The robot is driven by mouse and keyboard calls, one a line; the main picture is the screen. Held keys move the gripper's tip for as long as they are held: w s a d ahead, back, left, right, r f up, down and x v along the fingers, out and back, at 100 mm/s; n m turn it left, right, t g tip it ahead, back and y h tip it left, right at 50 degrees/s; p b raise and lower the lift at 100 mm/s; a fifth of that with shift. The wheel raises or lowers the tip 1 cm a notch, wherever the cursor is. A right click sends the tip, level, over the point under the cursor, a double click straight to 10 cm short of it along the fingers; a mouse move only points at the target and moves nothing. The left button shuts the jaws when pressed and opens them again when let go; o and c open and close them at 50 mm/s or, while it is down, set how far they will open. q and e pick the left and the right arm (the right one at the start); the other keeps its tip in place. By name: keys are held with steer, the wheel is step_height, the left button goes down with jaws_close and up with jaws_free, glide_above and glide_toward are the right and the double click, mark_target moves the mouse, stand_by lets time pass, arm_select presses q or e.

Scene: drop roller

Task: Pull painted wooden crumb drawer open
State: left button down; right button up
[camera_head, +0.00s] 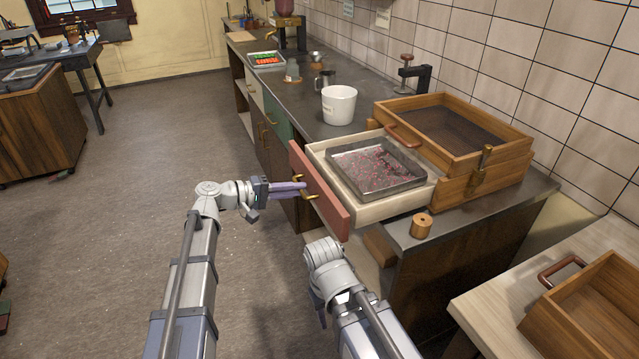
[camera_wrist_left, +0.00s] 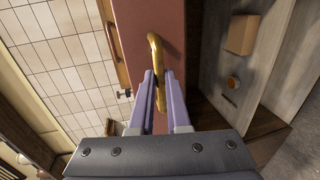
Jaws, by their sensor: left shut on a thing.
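The crumb drawer has a red painted front (camera_head: 333,212) and a cream wooden body (camera_head: 387,206). It stands pulled out from the counter. A grey metal tray (camera_head: 340,160) with pink crumbs sits inside it. My left gripper (camera_head: 304,189) is at the drawer's brass handle, left of the red front. In the left wrist view, its purple fingers (camera_wrist_left: 160,100) are shut on the brass handle (camera_wrist_left: 154,48), one on each side, with the red front (camera_wrist_left: 180,25) behind. My right arm comes in at the bottom centre, below the drawer; its fingers do not show.
Stacked wooden frames (camera_head: 480,186) stand right of the drawer. A wooden spool (camera_head: 421,226) is near the counter's corner. A pale table with a wooden box (camera_head: 590,310) is at right.

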arm_select(q)
steer(key=v, duration=0.2)
steer(key=f+v, duration=0.1)
steer(key=v, duration=0.2)
steer(key=shift+s+a+f, duration=0.1)
steer(key=shift+s+a, duration=0.1)
steer(key=shift+a, duration=0.2)
steer(key=c, duration=1.1)
jaws_free()
steer(key=shift+a, duration=0.25)
steer(key=shift+o, duration=1)
steer(key=shift+d, duration=0.1)
steer(key=p+v, duration=0.1)
steer(key=v, duration=0.7)
steer(key=shift+p, duration=0.3)
